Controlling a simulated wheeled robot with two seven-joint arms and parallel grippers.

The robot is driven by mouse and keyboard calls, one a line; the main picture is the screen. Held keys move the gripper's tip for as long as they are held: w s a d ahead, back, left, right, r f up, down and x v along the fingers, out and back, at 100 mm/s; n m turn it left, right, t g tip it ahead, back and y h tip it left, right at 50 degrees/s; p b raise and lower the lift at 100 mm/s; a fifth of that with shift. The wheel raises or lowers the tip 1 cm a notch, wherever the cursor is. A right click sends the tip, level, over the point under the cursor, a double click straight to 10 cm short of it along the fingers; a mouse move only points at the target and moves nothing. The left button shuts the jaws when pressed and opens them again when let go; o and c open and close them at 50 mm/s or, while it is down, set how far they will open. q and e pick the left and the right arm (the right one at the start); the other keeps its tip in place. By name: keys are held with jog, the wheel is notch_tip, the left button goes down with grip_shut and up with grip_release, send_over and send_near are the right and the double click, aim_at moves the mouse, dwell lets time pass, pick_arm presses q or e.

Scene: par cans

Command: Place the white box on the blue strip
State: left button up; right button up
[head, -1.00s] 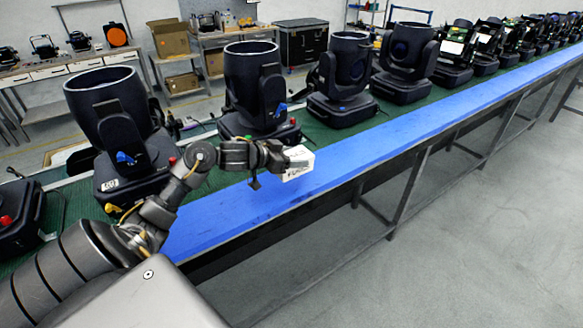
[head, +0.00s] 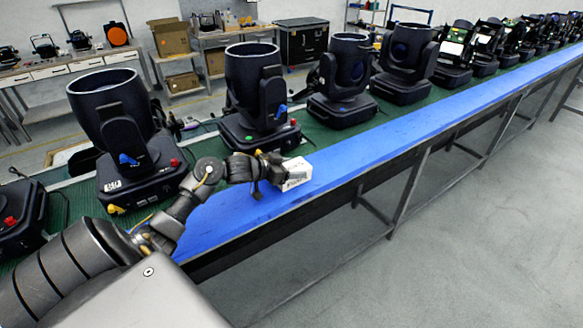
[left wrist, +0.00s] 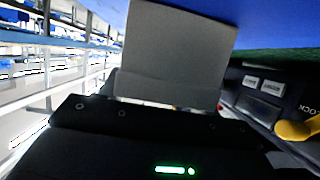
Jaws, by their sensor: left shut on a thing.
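The white box (head: 297,174) is at the tip of my left gripper (head: 279,172), over the blue strip (head: 355,159) in the head view. My left gripper is shut on it. I cannot tell whether the box touches the strip or hangs just above it. In the left wrist view the box (left wrist: 178,50) shows as a grey, shaded face filling the upper middle, with the blue strip (left wrist: 285,22) beyond it at the upper right. The fingertips are largely hidden there. My right gripper is not in view.
A row of black par cans (head: 257,91) stands on the green mat (head: 320,137) behind the strip. The nearest par can (head: 128,138) is close to my left arm. The strip to the right of the box is clear. The table's front edge drops to open floor (head: 430,245).

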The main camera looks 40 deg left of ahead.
pick_arm(q)
jog(key=o, duration=1.1)
jog(key=shift+c, duration=0.2)
jog(key=b+v, duration=0.2)
jog(key=v, duration=0.9)
jog(key=shift+s+a+r, duration=0.1)
jog(key=shift+s+r, duration=0.2)
jog(key=shift+s, duration=0.2)
